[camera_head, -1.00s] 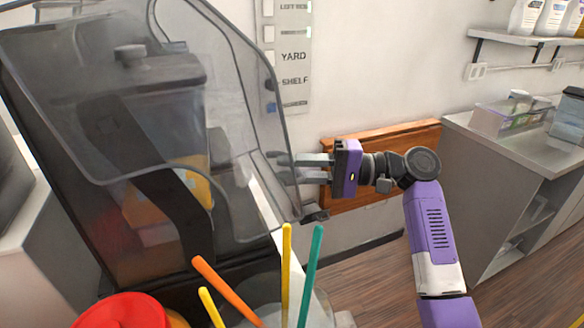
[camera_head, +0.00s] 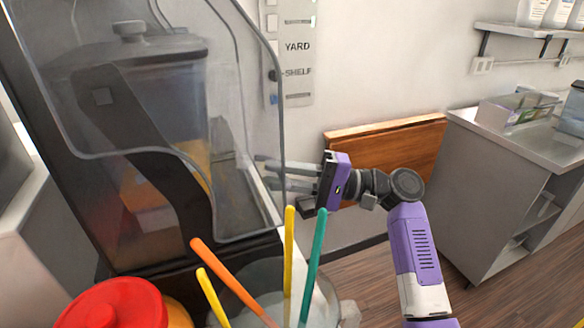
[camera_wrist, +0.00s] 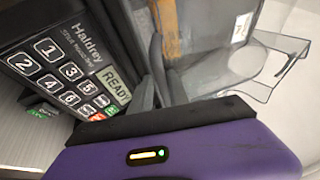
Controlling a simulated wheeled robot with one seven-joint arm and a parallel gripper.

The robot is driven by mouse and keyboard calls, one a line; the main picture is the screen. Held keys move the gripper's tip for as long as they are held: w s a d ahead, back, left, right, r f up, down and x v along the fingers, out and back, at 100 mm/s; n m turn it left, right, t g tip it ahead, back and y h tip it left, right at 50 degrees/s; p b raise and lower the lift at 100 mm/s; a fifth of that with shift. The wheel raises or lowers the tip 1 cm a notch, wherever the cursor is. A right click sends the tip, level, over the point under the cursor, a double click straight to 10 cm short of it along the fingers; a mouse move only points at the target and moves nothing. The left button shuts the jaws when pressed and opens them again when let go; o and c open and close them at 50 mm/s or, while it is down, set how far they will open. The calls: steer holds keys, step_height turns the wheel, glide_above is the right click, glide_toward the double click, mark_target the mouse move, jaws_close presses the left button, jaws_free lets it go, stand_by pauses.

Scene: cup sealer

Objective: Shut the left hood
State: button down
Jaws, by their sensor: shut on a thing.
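The left hood (camera_head: 255,90) is a clear, curved cover on the left in the head view. It stands in front of a dark machine with a lidded jug (camera_head: 140,75) behind it. My gripper (camera_head: 263,171) reaches in from the right, and its grey fingers overlap the hood's right edge, shut on it. The exact contact is hard to make out through the clear plastic. In the wrist view, the grey fingers (camera_wrist: 158,80) show beside a dark keypad panel (camera_wrist: 70,70) with a lit "READY" display. A clear, curved edge (camera_wrist: 270,75) lies on the right there.
Orange, yellow and teal straws (camera_head: 311,260) and a red lid (camera_head: 113,305) stand in front. A wooden board (camera_head: 390,150) is on the wall behind my gripper. A grey counter (camera_head: 500,170) stands at the right, with open floor before it.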

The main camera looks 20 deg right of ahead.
steer(key=shift+a+r, duration=0.15)
steer(key=shift+a, duration=0.2)
steer(key=c, duration=1.5)
jaws_free()
steer(key=shift+o, duration=0.2)
steer(key=shift+f, duration=0.25)
steer(key=shift+s+d, duration=0.1)
steer(key=shift+d, duration=0.2)
steer(key=b+v, duration=0.2)
steer(key=v, duration=0.5)
steer(key=shift+d+f, duration=0.15)
